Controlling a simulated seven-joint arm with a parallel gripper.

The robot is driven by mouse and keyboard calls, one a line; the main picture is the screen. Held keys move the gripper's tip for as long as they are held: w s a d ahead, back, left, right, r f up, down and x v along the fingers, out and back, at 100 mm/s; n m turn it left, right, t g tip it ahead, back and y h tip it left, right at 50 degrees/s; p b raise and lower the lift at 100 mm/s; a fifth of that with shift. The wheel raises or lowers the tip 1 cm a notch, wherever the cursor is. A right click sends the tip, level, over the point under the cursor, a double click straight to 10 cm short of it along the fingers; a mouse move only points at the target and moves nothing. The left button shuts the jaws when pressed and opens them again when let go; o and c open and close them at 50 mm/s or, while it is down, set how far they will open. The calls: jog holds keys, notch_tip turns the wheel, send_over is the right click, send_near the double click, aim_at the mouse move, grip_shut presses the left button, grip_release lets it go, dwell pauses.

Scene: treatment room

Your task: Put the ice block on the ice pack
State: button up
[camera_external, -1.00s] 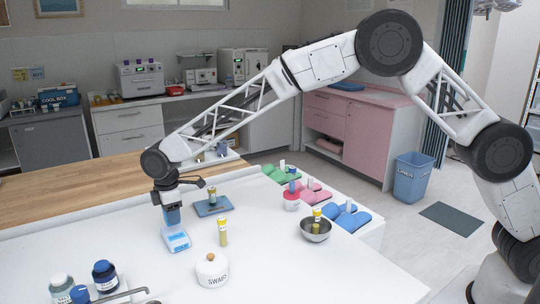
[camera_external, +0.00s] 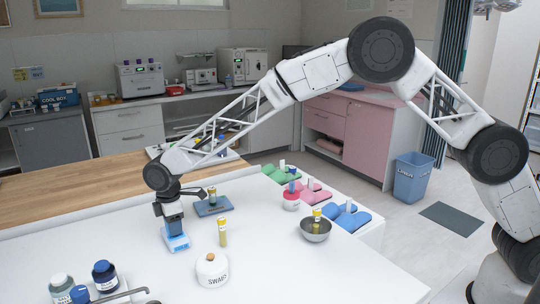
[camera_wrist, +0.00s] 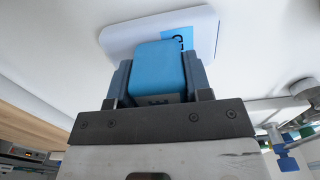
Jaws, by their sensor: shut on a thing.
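My gripper (camera_external: 171,214) is shut on the ice block (camera_wrist: 158,66), a light blue block with rounded edges. In the wrist view its two jaws (camera_wrist: 160,82) press on the block's sides. The ice pack (camera_external: 178,243) is a flat white and blue slab on the white table, directly under my gripper. In the wrist view the ice pack (camera_wrist: 120,40) shows as a white rounded slab with a blue label behind the block. The block is low over the pack; I cannot tell whether they touch.
A yellow-capped tube (camera_external: 223,233) stands right of the pack. A white swab jar (camera_external: 211,269) is in front. A blue tray (camera_external: 221,207) with a tube lies behind. A steel bowl (camera_external: 315,229) is at the right. Dark blue bottles (camera_external: 105,276) stand front left.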

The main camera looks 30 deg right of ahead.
jog(key=shift+f, duration=0.15)
jog(key=o, duration=0.9)
jog(key=shift+o, duration=0.2)
jog(key=shift+r, duration=0.2)
notch_tip(320, 180, up, 12)
jog(key=shift+d, duration=0.1)
dwell(0.7)
